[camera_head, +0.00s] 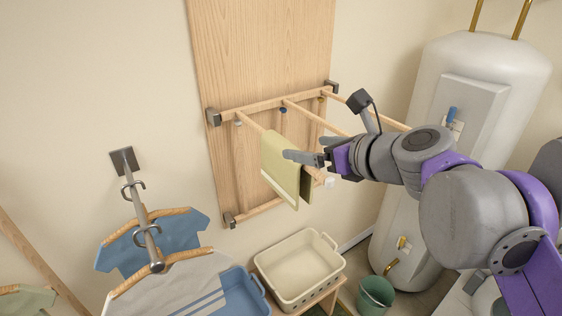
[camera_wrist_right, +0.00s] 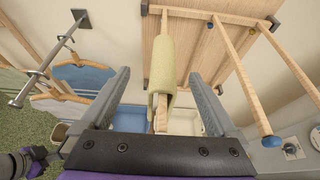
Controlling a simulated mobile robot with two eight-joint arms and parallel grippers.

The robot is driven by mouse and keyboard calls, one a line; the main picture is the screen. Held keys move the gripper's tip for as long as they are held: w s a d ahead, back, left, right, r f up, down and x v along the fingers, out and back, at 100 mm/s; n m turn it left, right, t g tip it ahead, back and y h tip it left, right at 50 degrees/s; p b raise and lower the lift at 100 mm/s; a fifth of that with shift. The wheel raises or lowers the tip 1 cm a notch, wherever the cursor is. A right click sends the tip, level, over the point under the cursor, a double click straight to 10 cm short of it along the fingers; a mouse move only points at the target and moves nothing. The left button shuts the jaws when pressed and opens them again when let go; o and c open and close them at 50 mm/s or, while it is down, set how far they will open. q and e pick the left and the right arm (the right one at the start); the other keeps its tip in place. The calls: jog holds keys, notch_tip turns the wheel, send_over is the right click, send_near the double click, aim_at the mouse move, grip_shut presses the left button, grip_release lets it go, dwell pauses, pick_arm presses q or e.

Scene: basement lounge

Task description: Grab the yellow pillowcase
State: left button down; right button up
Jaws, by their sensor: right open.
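The yellow pillowcase (camera_head: 281,163), a pale yellow-green cloth, hangs folded over one wooden rod of the wall drying rack (camera_head: 258,108). My right gripper (camera_head: 303,157) is at the pillowcase, near the rod's front end, with its jaws open. In the right wrist view the pillowcase (camera_wrist_right: 162,66) hangs on its rod between the two spread fingers of my right gripper (camera_wrist_right: 162,85), with a gap on either side. Part of the pillowcase's right side is behind the gripper in the head view. My left gripper is not in view.
Other bare rods of the rack stick out to the right. A cream basket (camera_head: 300,262) stands below on a wooden stand. Shirts on hangers (camera_head: 155,245) hang from a wall rail at left. A white tank (camera_head: 480,75) stands at right, with a green bucket (camera_head: 375,294) below.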

aim_at(288, 145)
jog(key=x, duration=0.4)
jog(key=d+x, duration=0.1)
jog(key=x, duration=0.4)
jog(key=shift+w+a+f+p, duration=0.15)
jog(key=shift+w+f+p, duration=0.1)
jog(key=shift+w+p, duration=0.15)
jog(key=shift+s, duration=0.2)
jog(key=shift+c, duration=1.4)
grip_shut()
